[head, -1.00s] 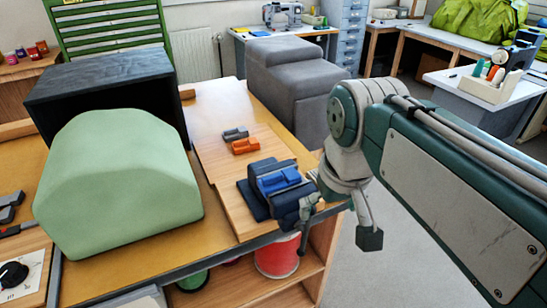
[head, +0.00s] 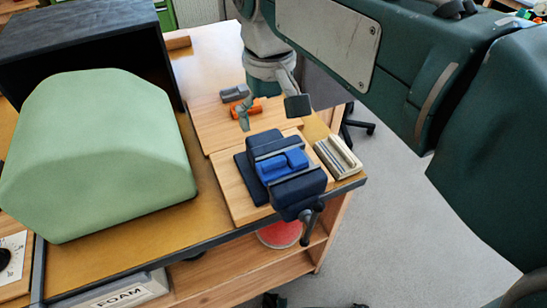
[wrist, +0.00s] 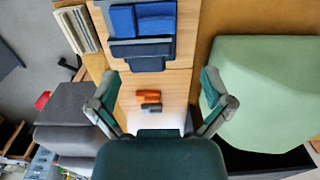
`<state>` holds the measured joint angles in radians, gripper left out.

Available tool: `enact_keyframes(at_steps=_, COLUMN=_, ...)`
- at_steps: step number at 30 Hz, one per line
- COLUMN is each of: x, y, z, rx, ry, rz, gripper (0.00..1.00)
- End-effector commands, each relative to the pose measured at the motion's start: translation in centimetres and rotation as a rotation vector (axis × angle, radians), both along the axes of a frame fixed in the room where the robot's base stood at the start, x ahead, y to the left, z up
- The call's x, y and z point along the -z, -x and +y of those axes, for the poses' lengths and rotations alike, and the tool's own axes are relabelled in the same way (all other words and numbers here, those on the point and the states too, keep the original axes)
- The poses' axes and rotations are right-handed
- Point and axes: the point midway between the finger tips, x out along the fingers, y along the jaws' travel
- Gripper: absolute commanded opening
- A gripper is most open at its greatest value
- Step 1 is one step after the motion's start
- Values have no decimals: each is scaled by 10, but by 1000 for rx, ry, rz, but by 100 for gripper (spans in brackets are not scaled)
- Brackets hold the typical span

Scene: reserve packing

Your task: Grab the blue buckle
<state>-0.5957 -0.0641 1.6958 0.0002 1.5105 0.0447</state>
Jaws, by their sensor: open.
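The blue buckle (head: 283,165) sits between the jaws of a dark blue vise (head: 298,188) on a wooden board near the bench's front right corner. In the wrist view the blue buckle (wrist: 142,19) is at the top, in the vise (wrist: 138,62). My gripper (head: 270,108) hangs above the bench behind the vise, apart from the buckle. In the wrist view my gripper (wrist: 160,83) has its two fingers spread wide with nothing between the tips. An orange buckle (wrist: 148,96) and a grey buckle (wrist: 152,107) lie on the wood below it.
A ribbed pale block (head: 338,157) lies right of the vise. A large green foam block (head: 100,155) and a black open box (head: 85,40) fill the bench's left side. The vise handle (head: 310,217) sticks out past the bench's front edge. Open floor lies to the right.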

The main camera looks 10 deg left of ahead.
Motion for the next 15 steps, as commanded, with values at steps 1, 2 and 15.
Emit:
enact_keyframes(at_steps=1, x=7, y=0, z=-1, rx=0, ry=1, rz=2, gripper=100)
enact_keyframes(at_steps=2, x=13, y=1, z=-1, rx=1, ry=2, rz=3, gripper=100)
enact_keyframes(at_steps=15, x=66, y=0, z=-3, rx=2, ry=2, rz=3, gripper=100)
